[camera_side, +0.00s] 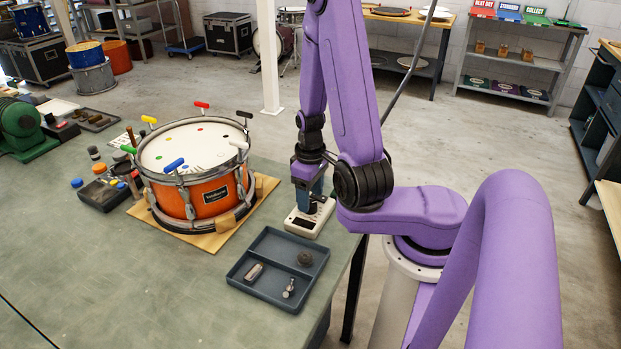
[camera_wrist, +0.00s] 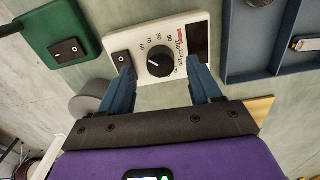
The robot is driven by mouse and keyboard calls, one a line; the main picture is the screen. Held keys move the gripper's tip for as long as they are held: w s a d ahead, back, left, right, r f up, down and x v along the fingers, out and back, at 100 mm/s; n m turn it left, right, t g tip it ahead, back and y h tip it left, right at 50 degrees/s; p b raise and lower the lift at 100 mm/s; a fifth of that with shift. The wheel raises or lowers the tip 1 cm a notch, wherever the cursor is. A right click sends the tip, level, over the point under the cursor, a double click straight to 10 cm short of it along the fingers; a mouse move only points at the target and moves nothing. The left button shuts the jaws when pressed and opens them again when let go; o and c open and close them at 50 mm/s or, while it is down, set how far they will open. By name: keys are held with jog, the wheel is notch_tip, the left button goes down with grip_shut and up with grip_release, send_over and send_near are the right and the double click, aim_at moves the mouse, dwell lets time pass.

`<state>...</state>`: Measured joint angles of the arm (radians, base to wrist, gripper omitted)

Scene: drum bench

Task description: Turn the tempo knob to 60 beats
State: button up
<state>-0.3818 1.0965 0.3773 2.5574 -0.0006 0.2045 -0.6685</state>
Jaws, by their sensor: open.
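The tempo knob (camera_wrist: 160,62) is a round black dial on a white metronome box (camera_wrist: 140,73). Small printed numbers curve around it; 60 and 70 seem to stand at its upper left. A pale pointer line shows on the knob's left part; I cannot tell exactly which number it meets. In the side view the metronome box (camera_side: 298,224) stands at the bench's right edge. My gripper (camera_wrist: 160,66) is open, with one blue finger on each side of the knob. Contact with the knob is not visible. In the side view my gripper (camera_side: 310,203) hangs low over the box, hiding the knob.
An orange drum (camera_side: 207,199) with several coloured T-handled keys stands on a board left of the box. A blue-grey tray (camera_side: 262,287) with small metal parts lies in front. In the wrist view a green box with a black switch (camera_wrist: 70,50) sits at upper left.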

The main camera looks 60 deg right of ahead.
aim_at(311, 204)
jog(key=shift+s+a+r, duration=0.1)
jog(key=shift+r, duration=2.9)
jog(key=shift+w+a+r+n, duration=0.2)
jog(key=shift+w+a+n, duration=0.2)
jog(key=shift+w, duration=0.25)
jog(key=shift+w+a+r+n, duration=1.7)
jog(key=shift+a+n, duration=0.6)
jog(key=shift+a, duration=0.95)
jog(key=s+a+r+n, duration=0.2)
jog(key=s+a+n, duration=0.1)
jog(key=s, duration=0.5)
jog(key=s+a+r+n, duration=0.3)
jog(key=s+n, duration=0.1)
jog(key=s, duration=0.4)
jog(key=shift+s+a+n, duration=0.4)
